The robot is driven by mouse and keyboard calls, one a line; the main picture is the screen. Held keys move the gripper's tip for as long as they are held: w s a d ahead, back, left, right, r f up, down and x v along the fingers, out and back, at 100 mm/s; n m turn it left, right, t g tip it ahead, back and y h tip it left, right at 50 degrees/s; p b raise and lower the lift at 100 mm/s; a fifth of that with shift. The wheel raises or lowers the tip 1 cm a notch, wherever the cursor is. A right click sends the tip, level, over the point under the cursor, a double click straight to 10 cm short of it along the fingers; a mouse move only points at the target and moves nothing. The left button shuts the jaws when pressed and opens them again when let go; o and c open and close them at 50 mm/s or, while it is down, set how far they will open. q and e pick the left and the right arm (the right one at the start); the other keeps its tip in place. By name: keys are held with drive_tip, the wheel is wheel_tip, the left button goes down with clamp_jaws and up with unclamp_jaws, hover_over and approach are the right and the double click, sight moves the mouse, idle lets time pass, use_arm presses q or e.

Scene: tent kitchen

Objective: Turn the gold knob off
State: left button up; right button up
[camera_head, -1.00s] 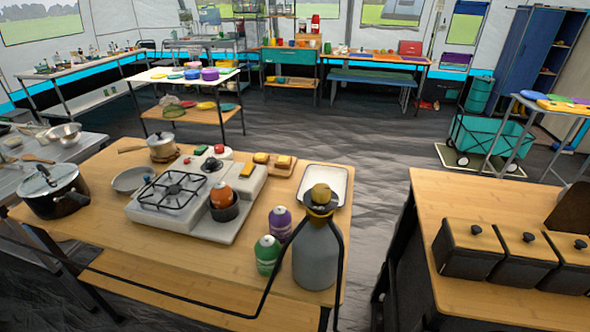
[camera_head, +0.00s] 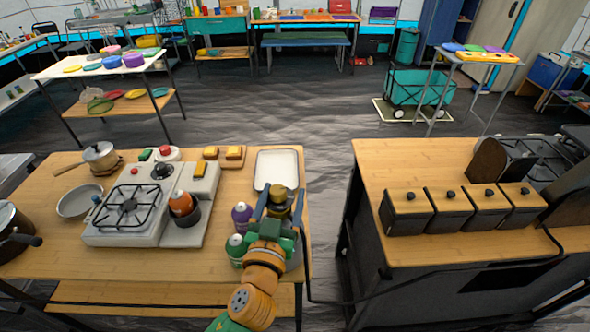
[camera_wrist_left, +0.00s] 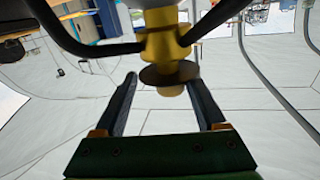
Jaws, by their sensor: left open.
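The gold knob (camera_head: 279,196) sits on top of the grey gas bottle (camera_head: 294,256) near the right front corner of the wooden table. In the left wrist view the gold knob (camera_wrist_left: 168,88) shows by a dark disc, with the gold valve body (camera_wrist_left: 163,45) beyond it. My left gripper (camera_head: 279,200) is open around the knob. In the left wrist view its two fingers (camera_wrist_left: 160,80) stand on either side of the knob and disc, with visible gaps. Most of the bottle is hidden behind my left arm. My right gripper is not in view.
A purple can (camera_head: 242,213) and a green can (camera_head: 236,247) stand left of the bottle. A white tray (camera_head: 276,163) lies behind it, and a stove (camera_head: 130,208) is farther left. A black hose runs from the bottle. A counter with black boxes (camera_head: 405,212) stands right, across a gap.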

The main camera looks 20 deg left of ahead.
sight(278, 184)
use_arm(q)
drive_tip(key=w+a, duration=0.1)
drive_tip(key=w+r+p, duration=0.1)
drive_tip(key=shift+w+a, duration=0.35)
drive_tip(key=shift+w, duration=0.2)
drive_tip(key=shift+w+d+f, duration=0.2)
drive_tip(key=shift+w+f, duration=0.05)
drive_tip(key=shift+w, duration=0.15)
drive_tip(key=shift+c, duration=0.6)
drive_tip(key=shift+a, duration=0.1)
clamp_jaws()
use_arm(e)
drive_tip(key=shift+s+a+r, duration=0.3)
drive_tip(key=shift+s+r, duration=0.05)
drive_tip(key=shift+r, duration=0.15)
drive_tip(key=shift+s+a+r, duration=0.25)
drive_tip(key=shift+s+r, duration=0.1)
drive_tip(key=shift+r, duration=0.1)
